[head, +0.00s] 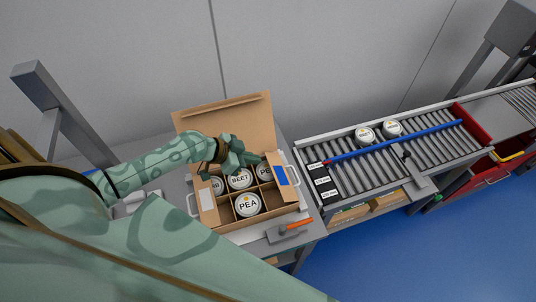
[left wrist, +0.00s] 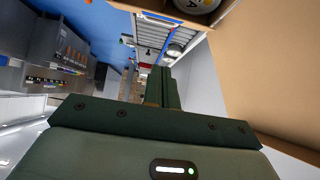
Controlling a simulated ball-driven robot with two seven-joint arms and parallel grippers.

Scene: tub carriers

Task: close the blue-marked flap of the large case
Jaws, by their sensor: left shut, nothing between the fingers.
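The large case (head: 232,226) is an open cardboard box with dividers on the bench. Its blue-marked flap (head: 293,190) is at the right side, standing open and bearing a blue patch. The tall back flap (head: 232,117) stands up, and a left flap (head: 206,208) with a white label also shows. Several white-lidded tubs, among them a PEA tub (head: 247,205) and a BEET tub (head: 240,180), sit in the cells. My left gripper (head: 257,160) is shut and empty over the back part of the case, left of the blue-marked flap. Its closed fingers (left wrist: 165,88) show in the left wrist view. My right gripper is not in view.
A roller conveyor (head: 370,165) with two tubs (head: 365,135) and a blue rail stands to the right. A tool with an orange handle (head: 300,224) lies on the bench in front of the case's right side. A grey wall is behind.

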